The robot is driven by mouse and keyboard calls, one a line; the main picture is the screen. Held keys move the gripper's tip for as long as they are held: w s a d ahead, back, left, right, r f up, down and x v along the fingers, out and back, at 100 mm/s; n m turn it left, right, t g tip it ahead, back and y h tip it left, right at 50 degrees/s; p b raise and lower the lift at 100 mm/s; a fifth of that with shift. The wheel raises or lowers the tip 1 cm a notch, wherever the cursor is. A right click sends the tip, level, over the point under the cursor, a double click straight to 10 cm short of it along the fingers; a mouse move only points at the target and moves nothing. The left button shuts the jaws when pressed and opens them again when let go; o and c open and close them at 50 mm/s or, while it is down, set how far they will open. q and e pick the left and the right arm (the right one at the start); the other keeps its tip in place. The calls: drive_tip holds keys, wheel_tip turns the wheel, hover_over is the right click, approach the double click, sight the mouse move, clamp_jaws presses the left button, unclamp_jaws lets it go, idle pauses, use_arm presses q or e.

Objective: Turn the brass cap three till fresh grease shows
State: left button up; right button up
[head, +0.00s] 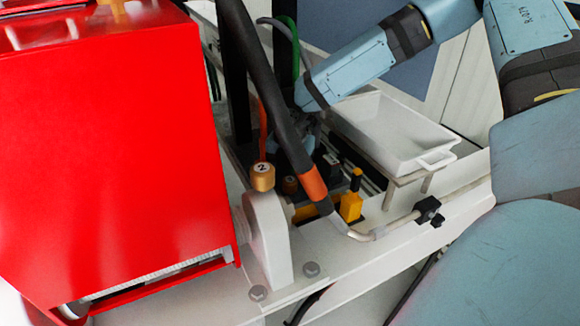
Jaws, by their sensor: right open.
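My right gripper (312,140) reaches in from the upper right, above and behind the caps. It is open, with its fingers largely hidden behind the hose. I cannot tell whether it touches anything. My left gripper is out of view.
A thick black hose (262,75) with an orange band (313,183) crosses in front of my right gripper. A red cover (110,150) fills the left. A white tray (390,133), a yellow fitting (351,206) and a pale pipe (399,224) lie to the right.

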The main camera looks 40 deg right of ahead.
drive_tip(key=shift+f, duration=1)
drive_tip(key=shift+c, duration=0.2)
drive_tip(key=c, duration=0.9)
